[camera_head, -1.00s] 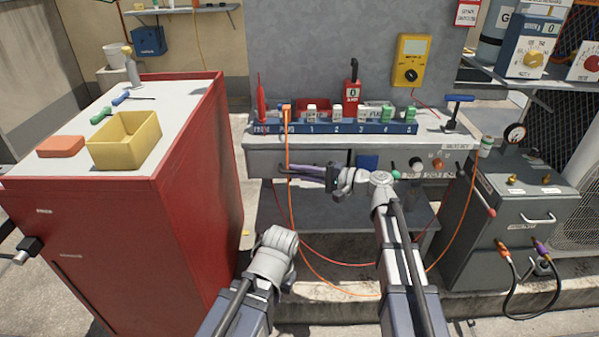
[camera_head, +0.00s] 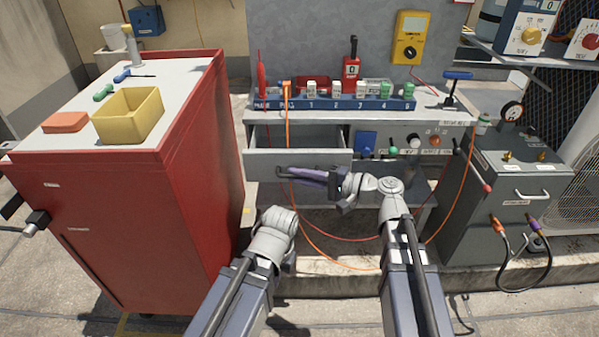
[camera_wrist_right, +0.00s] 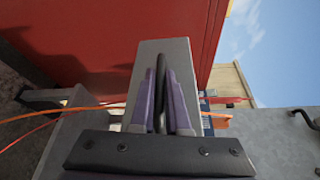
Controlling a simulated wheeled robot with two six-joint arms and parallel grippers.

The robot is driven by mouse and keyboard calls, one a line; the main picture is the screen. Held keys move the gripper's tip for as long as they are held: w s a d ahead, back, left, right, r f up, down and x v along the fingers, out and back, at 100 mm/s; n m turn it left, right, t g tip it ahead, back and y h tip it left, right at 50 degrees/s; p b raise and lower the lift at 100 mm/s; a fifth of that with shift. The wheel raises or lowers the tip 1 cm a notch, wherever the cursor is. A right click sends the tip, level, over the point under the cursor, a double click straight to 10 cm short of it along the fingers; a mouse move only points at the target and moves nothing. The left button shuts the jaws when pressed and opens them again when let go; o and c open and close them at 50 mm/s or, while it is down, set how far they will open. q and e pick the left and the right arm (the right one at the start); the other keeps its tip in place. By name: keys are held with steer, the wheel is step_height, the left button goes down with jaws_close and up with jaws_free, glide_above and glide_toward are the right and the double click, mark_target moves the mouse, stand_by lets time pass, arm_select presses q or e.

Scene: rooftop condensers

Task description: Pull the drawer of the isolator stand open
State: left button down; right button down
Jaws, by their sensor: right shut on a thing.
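The isolator stand (camera_head: 440,160) is a grey bench against a grey panel. Its drawer (camera_head: 320,158) is partly open at the left of the stand, with the dark inside showing behind the grey front. My right gripper (camera_head: 284,172), with purple fingers, reaches left across the drawer front. In the right wrist view the fingers (camera_wrist_right: 166,100) are shut on the dark bar handle (camera_wrist_right: 160,75) of the drawer, one finger on each side. The handle is largely hidden in the head view. My left gripper is not in view; only part of that arm shows.
A red cabinet (camera_head: 190,170) with a yellow bin (camera_head: 128,115) stands close on the left. An orange cable (camera_head: 289,190) hangs past the drawer front and loops below. A grey unit with hoses (camera_head: 515,200) stands on the right. Plugs line the blue rack (camera_head: 345,103).

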steer(key=c, duration=0.9)
jaws_free()
steer(key=shift+d, duration=0.1)
steer(key=v, duration=0.7)
steer(key=shift+d+p, duration=0.25)
steer(key=shift+p, duration=0.1)
steer(key=shift+s, duration=0.15)
